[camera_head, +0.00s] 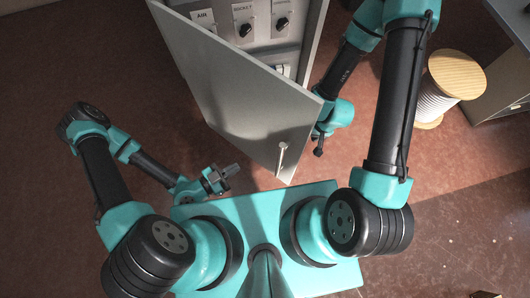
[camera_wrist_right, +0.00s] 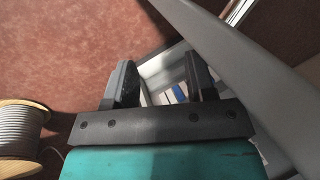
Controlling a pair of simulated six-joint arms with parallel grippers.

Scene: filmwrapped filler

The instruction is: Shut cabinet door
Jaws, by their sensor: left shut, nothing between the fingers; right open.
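The grey cabinet door (camera_head: 240,95) hangs open, swung out from the cabinet (camera_head: 283,48) toward me. Its light handle (camera_head: 282,158) is near the free lower corner. My left gripper (camera_head: 232,170) is shut and empty, to the left of the door and apart from it. My right gripper (camera_head: 319,150) is just right of the door's free edge, partly hidden by its own arm. In the right wrist view my right gripper (camera_wrist_right: 160,80) is open with nothing held between its fingers. A grey panel, seemingly the door (camera_wrist_right: 250,70), runs close by on the right there.
Inside the cabinet are labelled switches, one marked AIR (camera_head: 203,17). A cable spool (camera_head: 445,85) with wooden ends stands at the right, and shows in the right wrist view (camera_wrist_right: 20,135). A grey bench or cabinet (camera_head: 505,75) is at the far right. The reddish floor at left is clear.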

